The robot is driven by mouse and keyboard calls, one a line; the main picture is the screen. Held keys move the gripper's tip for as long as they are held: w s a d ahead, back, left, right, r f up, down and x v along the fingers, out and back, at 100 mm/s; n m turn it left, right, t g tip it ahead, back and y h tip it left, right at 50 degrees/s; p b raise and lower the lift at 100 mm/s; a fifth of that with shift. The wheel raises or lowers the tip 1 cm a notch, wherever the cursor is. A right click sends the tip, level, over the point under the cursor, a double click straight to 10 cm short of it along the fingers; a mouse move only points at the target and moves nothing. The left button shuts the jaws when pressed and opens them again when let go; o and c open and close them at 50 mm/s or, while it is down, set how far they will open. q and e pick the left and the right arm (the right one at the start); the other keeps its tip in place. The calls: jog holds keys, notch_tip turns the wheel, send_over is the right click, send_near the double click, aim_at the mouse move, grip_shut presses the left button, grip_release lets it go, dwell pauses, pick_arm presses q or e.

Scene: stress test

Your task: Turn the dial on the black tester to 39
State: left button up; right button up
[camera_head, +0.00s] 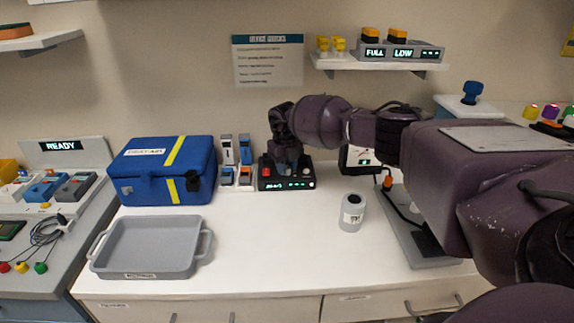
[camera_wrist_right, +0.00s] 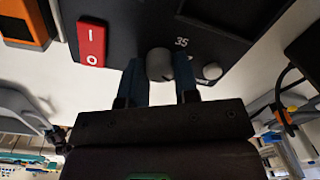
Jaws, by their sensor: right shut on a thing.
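The black tester (camera_head: 270,184) stands at the back of the white counter, with a red switch and small lit marks on its front. My right gripper (camera_head: 287,158) reaches down to it from above and hides part of it. In the right wrist view, the black panel (camera_wrist_right: 135,30) carries a red rocker switch (camera_wrist_right: 92,42) marked I and O, and a grey dial (camera_wrist_right: 159,62). A white "35" shows beside the dial, and a light round knob (camera_wrist_right: 212,71) sits to its right. My right gripper (camera_wrist_right: 160,78) is shut on the dial, one blue finger on each side. My left gripper is not in view.
A blue case (camera_head: 140,188) and small grey, blue and orange devices (camera_head: 236,176) stand left of the tester. A grey tray (camera_head: 150,272) is in front. A grey canister (camera_head: 352,212) stands to the right. The middle counter front is clear.

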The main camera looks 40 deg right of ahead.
jog(key=shift+m, duration=0.3)
jog(key=o, duration=0.8)
jog(key=shift+o, duration=0.6)
notch_tip(320, 180, up, 11)
jog(key=p, duration=0.1)
jog(key=shift+a, duration=0.2)
jog(key=shift+f, duration=0.1)
